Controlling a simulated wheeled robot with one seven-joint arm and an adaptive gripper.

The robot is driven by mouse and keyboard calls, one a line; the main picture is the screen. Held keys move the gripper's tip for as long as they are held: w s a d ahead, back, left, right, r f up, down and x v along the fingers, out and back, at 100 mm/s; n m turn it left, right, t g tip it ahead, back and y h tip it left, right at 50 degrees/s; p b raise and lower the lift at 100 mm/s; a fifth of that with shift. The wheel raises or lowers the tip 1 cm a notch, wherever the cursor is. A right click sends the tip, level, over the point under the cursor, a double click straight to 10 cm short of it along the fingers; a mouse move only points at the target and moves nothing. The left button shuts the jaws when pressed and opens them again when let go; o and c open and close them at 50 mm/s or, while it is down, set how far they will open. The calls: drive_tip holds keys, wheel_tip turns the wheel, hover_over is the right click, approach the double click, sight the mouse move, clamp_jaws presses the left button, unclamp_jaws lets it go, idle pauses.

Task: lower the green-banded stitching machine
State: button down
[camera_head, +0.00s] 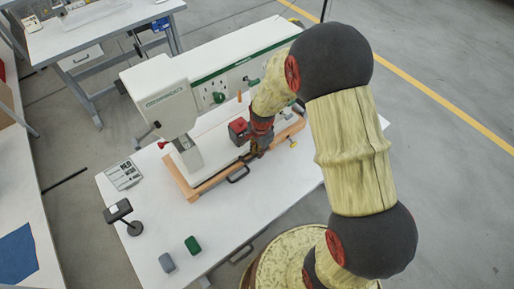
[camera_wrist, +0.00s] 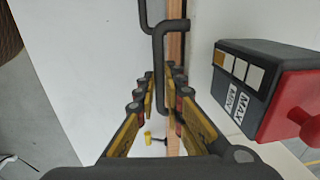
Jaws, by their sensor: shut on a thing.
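The green-banded stitching machine (camera_head: 165,95) is large and white, with a green stripe along its long arm. It stands over a wooden-edged base (camera_head: 212,182) on the white table. My gripper (camera_head: 254,152) is at the front edge of this base, beside a dark handle (camera_head: 238,175). In the wrist view, my gripper (camera_wrist: 164,82) has its yellow and black fingers on either side of a bent dark bar (camera_wrist: 158,60), by the wooden edge, and is shut on it. The fingers hide part of the bar. I cannot tell whether the machine is fully down.
A red-and-dark box (camera_wrist: 265,85) marked MAX and MIN sits close to the right of my fingers. A grey block (camera_head: 167,262), a green block (camera_head: 192,245), a dark stand (camera_head: 121,212) and a panel (camera_head: 124,174) occupy the table's left part. The table's front middle is clear.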

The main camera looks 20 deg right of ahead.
drive_tip(key=shift+s+f, duration=0.3)
drive_tip(key=shift+f, duration=0.25)
drive_tip(key=shift+r, duration=0.1)
drive_tip(key=c, duration=2.1)
unclamp_jaws()
drive_tip(key=shift+s+r, duration=0.15)
drive_tip(key=shift+o, duration=1.1)
drive_tip(key=shift+w+r, duration=0.1)
drive_tip(key=shift+w, duration=0.1)
wheel_tip(320, 180, up, 12)
drive_tip(key=s, duration=0.1)
drive_tip(key=shift+d, duration=0.2)
drive_tip(key=shift+s, duration=0.1)
